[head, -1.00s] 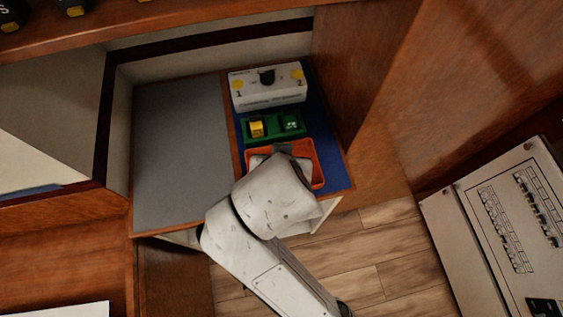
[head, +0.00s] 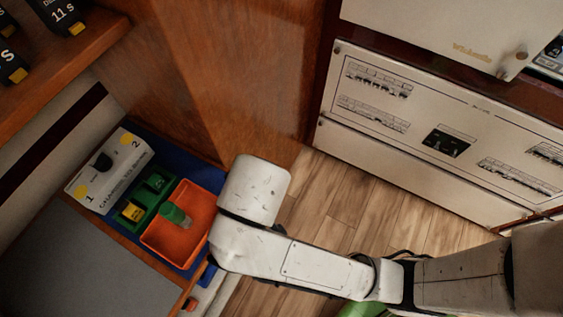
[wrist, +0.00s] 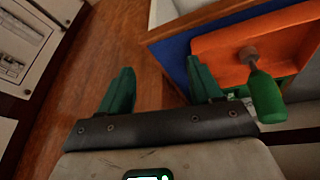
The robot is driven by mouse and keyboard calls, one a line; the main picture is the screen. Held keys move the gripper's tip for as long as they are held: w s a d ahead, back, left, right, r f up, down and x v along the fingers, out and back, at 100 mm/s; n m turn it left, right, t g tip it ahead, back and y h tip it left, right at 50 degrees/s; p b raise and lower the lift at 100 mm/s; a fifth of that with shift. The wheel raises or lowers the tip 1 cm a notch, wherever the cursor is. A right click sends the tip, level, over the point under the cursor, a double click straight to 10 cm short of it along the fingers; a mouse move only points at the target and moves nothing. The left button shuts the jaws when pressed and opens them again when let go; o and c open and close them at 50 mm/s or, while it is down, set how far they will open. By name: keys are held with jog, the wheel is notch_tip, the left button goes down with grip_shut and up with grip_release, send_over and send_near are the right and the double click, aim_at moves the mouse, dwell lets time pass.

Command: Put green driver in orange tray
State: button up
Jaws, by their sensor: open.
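The green driver (head: 172,212) is inside the orange tray (head: 163,247), its green handle upward and its grey end down toward the tray floor. In the wrist view the driver's handle (wrist: 265,97) points toward the camera, and its grey end meets the orange tray floor (wrist: 215,43). My gripper (wrist: 161,86) is open and empty, its two green fingers apart. The driver is to the right of the fingers in that view, clear of both. In the head view my arm hides the gripper.
A green holder (head: 146,195) with a yellow block (head: 133,211) stands beside the tray on a blue mat (head: 188,160). A white box with a dial (head: 108,170) is behind it. A grey worktop (head: 85,265) lies left. White breaker panels (head: 420,130) stand across the wooden floor.

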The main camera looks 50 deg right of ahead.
jog(key=s+d+f+g, duration=0.3)
jog(key=s+d+f, duration=0.6)
jog(key=s+d, duration=0.4)
jog(key=shift+s+d+f+m+y, duration=0.2)
jog(key=shift+d+m+y, duration=0.15)
jog(key=shift+d, duration=0.75)
jog(key=shift+c, duration=0.2)
